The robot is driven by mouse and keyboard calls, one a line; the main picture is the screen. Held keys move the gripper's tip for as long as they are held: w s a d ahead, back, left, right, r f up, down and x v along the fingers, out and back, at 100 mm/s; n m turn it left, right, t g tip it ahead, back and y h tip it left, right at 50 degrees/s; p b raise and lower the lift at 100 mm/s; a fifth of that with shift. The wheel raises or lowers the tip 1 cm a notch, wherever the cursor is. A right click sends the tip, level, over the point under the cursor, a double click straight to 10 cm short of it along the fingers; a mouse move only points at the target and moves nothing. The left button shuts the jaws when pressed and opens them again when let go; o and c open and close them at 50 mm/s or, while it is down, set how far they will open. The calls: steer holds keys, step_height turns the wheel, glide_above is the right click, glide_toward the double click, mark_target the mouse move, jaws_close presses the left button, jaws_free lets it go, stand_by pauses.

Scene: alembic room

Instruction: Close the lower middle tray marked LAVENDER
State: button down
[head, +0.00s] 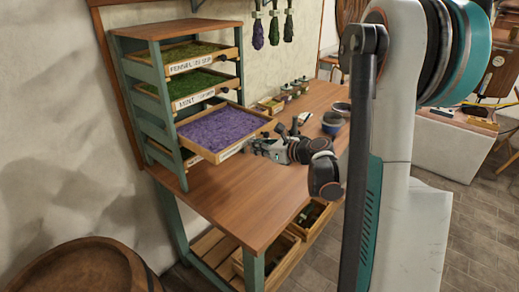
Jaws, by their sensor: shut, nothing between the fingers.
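The tray of purple lavender (222,130) sticks well out of the front of the green and brown rack (177,34). Its front label is seen at a steep angle and I cannot read it. My gripper (258,147) is shut and empty, low over the table beside the front right end of this tray. I cannot tell whether it touches the tray. The tray's knob shows near the front right corner.
Two green herb trays, one marked MINT (195,97), sit above in the rack. Bowls (333,123) and small pots stand on the table's far part. The near tabletop (235,205) is clear. A barrel (85,272) stands at lower left. Dried bunches (258,33) hang on the wall.

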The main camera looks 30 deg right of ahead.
mark_target(212, 127)
steer(key=shift+w, duration=0.1)
steer(key=w+a, duration=0.2)
steer(key=w, duration=0.4)
steer(key=w+a, duration=0.2)
steer(key=w, duration=0.3)
steer(key=w+a, duration=0.2)
steer(key=w, duration=0.4)
steer(key=shift+w+a+b, duration=0.25)
steer(key=shift+w+b, duration=0.1)
steer(key=shift+b, duration=0.05)
steer(key=shift+w+a, duration=0.15)
steer(key=shift+w, duration=0.4)
